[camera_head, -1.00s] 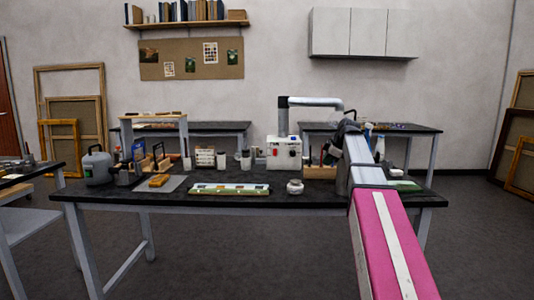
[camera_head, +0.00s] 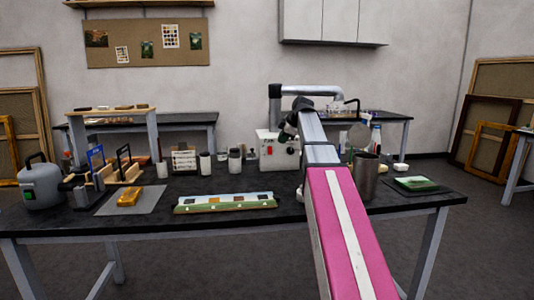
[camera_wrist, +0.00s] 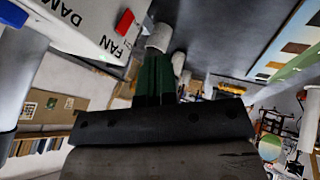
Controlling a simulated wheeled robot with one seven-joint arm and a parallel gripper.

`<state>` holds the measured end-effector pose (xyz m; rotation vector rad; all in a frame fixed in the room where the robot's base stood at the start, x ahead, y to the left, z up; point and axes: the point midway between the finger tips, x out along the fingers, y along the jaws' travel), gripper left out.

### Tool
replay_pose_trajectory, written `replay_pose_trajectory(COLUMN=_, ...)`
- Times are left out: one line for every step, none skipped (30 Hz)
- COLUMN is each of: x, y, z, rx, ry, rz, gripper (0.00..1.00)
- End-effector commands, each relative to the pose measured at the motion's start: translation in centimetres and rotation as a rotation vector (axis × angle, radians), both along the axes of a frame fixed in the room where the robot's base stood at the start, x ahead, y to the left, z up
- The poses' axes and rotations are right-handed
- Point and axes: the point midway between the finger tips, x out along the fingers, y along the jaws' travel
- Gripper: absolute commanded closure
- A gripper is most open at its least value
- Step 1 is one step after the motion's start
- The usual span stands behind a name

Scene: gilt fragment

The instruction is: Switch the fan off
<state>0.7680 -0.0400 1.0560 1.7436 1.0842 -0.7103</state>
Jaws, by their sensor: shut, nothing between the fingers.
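A white control box (camera_head: 280,158) stands at the back of the dark workbench, beneath a grey extraction duct (camera_head: 310,90). In the wrist view its white panel (camera_wrist: 85,20) is at the upper left, lettered FAN and, partly cut off, DAM. A red switch (camera_wrist: 124,22) sticks out beside FAN; I cannot tell its position. My gripper (camera_wrist: 154,60) is shut and empty, its dark green fingers apart from the switch, below and right of it in that view. In the head view my gripper (camera_head: 287,132) is by the box, and my arm hides part of the box's right side.
A long painted strip (camera_head: 226,202) lies at the bench front. A grey canister (camera_head: 41,186) stands at the left. A metal cup (camera_head: 366,177) and green block (camera_head: 417,184) are right of my arm. White jars (camera_head: 235,162) stand left of the box.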

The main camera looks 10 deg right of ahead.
Motion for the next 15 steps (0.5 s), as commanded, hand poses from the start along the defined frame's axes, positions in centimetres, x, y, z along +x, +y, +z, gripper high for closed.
replay_pose_trajectory(x=0.0, y=0.0, z=0.0, rx=0.000, ry=0.000, rz=0.000, gripper=1.00)
replay_pose_trajectory(x=0.0, y=0.0, z=0.0, rx=0.000, ry=0.000, rz=0.000, gripper=1.00)
replay_pose_trajectory(x=0.0, y=0.0, z=0.0, rx=0.000, ry=0.000, rz=0.000, gripper=1.00)
replay_pose_trajectory(x=0.0, y=0.0, z=0.0, rx=0.000, ry=0.000, rz=0.000, gripper=1.00)
replay_pose_trajectory(x=0.0, y=0.0, z=0.0, rx=0.000, ry=0.000, rz=0.000, gripper=1.00)
replay_pose_trajectory(x=0.1, y=0.0, z=-0.1, rx=0.000, ry=0.000, rz=0.000, gripper=1.00)
replay_pose_trajectory(x=0.1, y=0.1, z=-0.2, rx=0.000, ry=0.000, rz=0.000, gripper=1.00)
replay_pose_trajectory(x=0.2, y=0.2, z=-0.3, rx=0.000, ry=0.001, rz=0.000, gripper=1.00)
replay_pose_trajectory(x=0.3, y=0.3, z=-0.6, rx=0.000, ry=0.001, rz=0.000, gripper=1.00)
replay_pose_trajectory(x=0.5, y=0.4, z=-0.8, rx=0.000, ry=0.001, rz=0.000, gripper=1.00)
replay_pose_trajectory(x=0.6, y=0.5, z=-1.2, rx=0.000, ry=0.001, rz=0.000, gripper=1.00)
replay_pose_trajectory(x=0.9, y=0.7, z=-1.6, rx=0.000, ry=0.001, rz=0.000, gripper=1.00)
replay_pose_trajectory(x=1.1, y=0.9, z=-2.1, rx=0.000, ry=0.002, rz=0.001, gripper=1.00)
replay_pose_trajectory(x=1.3, y=1.1, z=-2.5, rx=0.000, ry=0.003, rz=0.001, gripper=1.00)
replay_pose_trajectory(x=1.7, y=1.4, z=-3.0, rx=0.000, ry=0.003, rz=0.001, gripper=1.00)
